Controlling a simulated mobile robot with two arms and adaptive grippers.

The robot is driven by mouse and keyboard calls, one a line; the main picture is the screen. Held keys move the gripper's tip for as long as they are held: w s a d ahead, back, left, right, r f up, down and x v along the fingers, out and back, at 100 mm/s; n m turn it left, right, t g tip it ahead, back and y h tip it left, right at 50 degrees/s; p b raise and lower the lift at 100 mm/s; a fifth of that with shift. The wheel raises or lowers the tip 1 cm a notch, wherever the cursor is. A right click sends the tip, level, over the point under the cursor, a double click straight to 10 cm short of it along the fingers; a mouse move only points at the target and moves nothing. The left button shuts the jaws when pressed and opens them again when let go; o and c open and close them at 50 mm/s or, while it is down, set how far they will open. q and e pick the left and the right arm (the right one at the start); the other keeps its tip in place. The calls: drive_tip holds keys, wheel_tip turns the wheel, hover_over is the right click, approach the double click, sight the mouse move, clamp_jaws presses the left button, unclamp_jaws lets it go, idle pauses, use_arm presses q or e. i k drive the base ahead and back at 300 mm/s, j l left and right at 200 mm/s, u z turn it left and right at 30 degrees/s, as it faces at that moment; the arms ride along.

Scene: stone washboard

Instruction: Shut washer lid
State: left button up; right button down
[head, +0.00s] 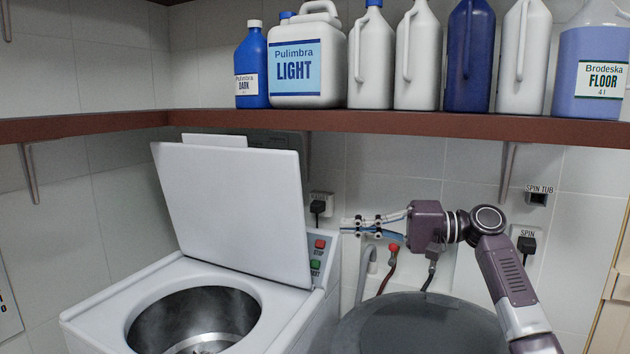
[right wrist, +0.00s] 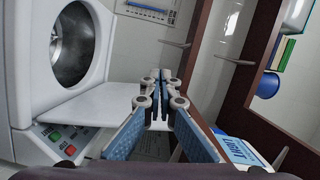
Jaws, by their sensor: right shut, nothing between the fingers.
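The white washer (head: 285,330) stands at the left with its round metal drum opening (head: 195,315) uncovered. Its flat white lid (head: 232,205) stands up, leaning back from the opening. In the right wrist view the lid (right wrist: 100,105) lies left of my fingers, with the drum (right wrist: 72,45) beyond it. My right gripper (head: 346,226) is shut and empty, pointing left, a little to the right of the lid's right edge and apart from it in the head view. Its closed fingers also show in the right wrist view (right wrist: 160,78). My left gripper is in neither view.
A brown shelf (head: 420,128) with several bottles and jugs runs above the lid and my right arm. A round dark grey cover (head: 420,325) lies below my right gripper. Red and green buttons (head: 319,244) sit on the washer's panel. Hoses and a red tap (head: 393,248) are on the wall.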

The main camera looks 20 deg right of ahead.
sight(231, 203)
drive_tip(key=i+l, duration=0.65)
drive_tip(key=i, duration=0.25)
